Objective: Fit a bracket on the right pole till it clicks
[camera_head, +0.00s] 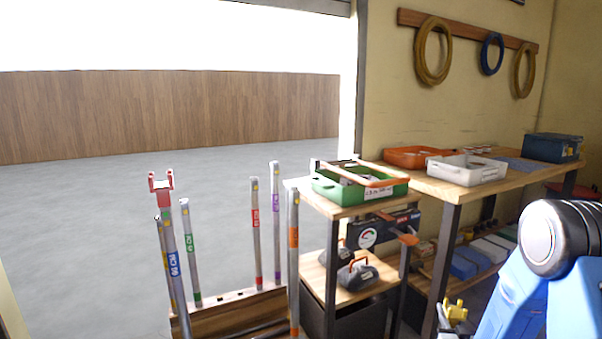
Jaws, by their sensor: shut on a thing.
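A yellow forked bracket (456,311) shows low at the right of centre, in front of the shelf bench. My gripper (446,327) is shut on it; only a small grey part of the gripper shows at the bottom edge. Several grey poles stand upright in a wooden rack at the left. They carry coloured bands: a blue-banded pole (173,270), a green-banded pole (190,250), a red-banded pole (255,230), a purple-banded pole (275,220) and an orange-banded pole (293,260). A red forked bracket (161,190) sits at the top of the blue-banded pole. Another pole is partly hidden behind it.
The wooden rack (235,308) holds the poles. A small wooden stand (345,208) bears a green crate (340,192). A longer bench to the right bears a white tray (467,172) and an orange tray (412,157). Open grey floor lies behind the poles.

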